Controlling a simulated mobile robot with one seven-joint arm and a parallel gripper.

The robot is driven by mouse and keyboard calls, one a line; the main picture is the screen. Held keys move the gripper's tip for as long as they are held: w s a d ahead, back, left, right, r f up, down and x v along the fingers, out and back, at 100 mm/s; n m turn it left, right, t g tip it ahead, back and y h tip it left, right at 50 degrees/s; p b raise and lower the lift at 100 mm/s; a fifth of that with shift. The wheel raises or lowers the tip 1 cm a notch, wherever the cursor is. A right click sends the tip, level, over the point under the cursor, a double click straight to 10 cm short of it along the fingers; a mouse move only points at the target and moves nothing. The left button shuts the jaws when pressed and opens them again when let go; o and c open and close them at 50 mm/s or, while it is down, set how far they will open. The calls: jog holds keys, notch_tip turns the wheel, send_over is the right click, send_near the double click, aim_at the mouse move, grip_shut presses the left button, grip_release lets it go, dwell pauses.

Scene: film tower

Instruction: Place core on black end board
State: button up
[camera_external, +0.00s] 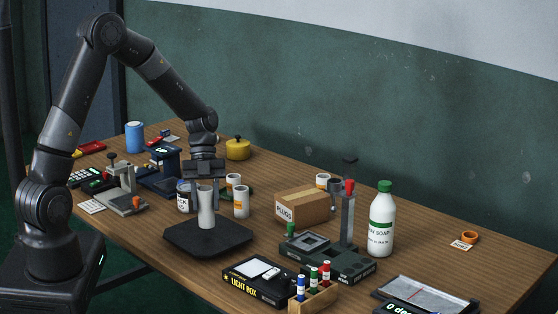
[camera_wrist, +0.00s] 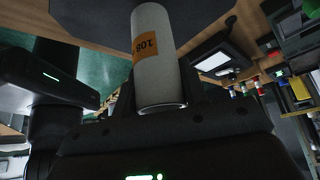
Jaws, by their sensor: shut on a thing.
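A pale grey cylindrical core (camera_external: 206,215) is upright between the fingers of my gripper (camera_external: 205,200). The gripper is shut on it. In the wrist view the core (camera_wrist: 155,55) shows an orange label with dark digits. The black end board (camera_external: 209,246) is a flat dark plate with cut corners on the wooden table. The fingers hide part of the core's sides.
A PLUGS box (camera_external: 302,208) and a dark stand with a post (camera_external: 346,215) are to the right. The light box (camera_external: 262,284) lies in front.

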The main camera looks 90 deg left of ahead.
jog(key=shift+f, duration=1.05)
jog(key=shift+f, duration=0.2)
jog(key=o, duration=1)
jog(key=shift+r, duration=0.1)
jog(key=v, duration=1.2)
jog(key=shift+r, duration=0.1)
jog(key=shift+w+d, duration=0.1)
